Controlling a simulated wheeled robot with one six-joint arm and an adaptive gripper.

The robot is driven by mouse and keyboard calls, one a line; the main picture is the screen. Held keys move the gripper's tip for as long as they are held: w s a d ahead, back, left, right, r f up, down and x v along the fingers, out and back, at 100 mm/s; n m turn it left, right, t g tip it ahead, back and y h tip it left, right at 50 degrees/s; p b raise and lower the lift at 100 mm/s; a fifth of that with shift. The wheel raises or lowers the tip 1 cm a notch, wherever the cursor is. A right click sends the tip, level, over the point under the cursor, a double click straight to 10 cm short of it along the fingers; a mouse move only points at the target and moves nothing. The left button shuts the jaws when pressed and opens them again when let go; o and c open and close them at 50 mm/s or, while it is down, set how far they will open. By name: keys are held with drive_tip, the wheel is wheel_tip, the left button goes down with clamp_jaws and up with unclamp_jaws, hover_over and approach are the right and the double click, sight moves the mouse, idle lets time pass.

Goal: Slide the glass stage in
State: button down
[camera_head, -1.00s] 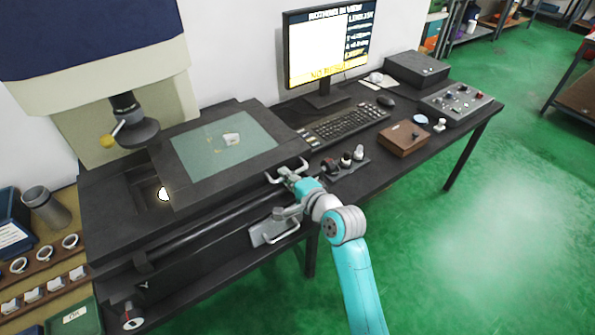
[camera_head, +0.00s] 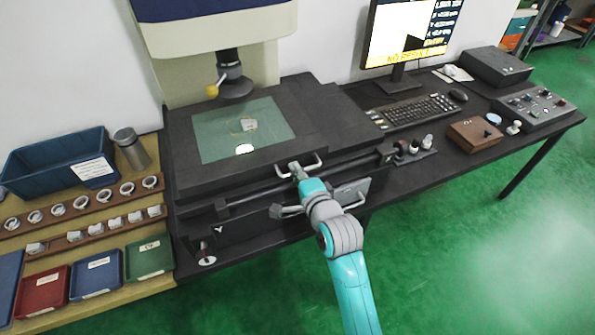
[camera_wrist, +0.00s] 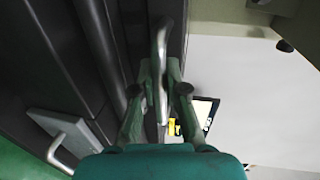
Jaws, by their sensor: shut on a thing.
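The glass stage is a greenish glass plate (camera_head: 215,135) in a dark frame (camera_head: 315,135), on the dark measuring machine's bed. A small pale part (camera_head: 249,124) lies on the glass. A bright light spot (camera_head: 244,149) shows through the glass near its front edge. The lens (camera_head: 232,80) hangs over the rear part of the stage. My gripper (camera_head: 297,173) is shut on the stage's metal handle (camera_head: 314,162) at the front edge. The wrist view shows my two fingers (camera_wrist: 157,90) on either side of the handle bar (camera_wrist: 160,45).
A second handle on a grey plate (camera_head: 352,193) sits below, right of my gripper. Keyboard (camera_head: 415,112), monitor (camera_head: 410,35) and wooden box (camera_head: 474,134) stand to the right. Ring racks (camera_head: 85,207), coloured trays (camera_head: 95,275) and a blue bin (camera_head: 60,160) are at left.

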drive_tip(key=shift+a, duration=0.25)
drive_tip(key=c, duration=1.2)
unclamp_jaws()
drive_tip(key=v, duration=1.2)
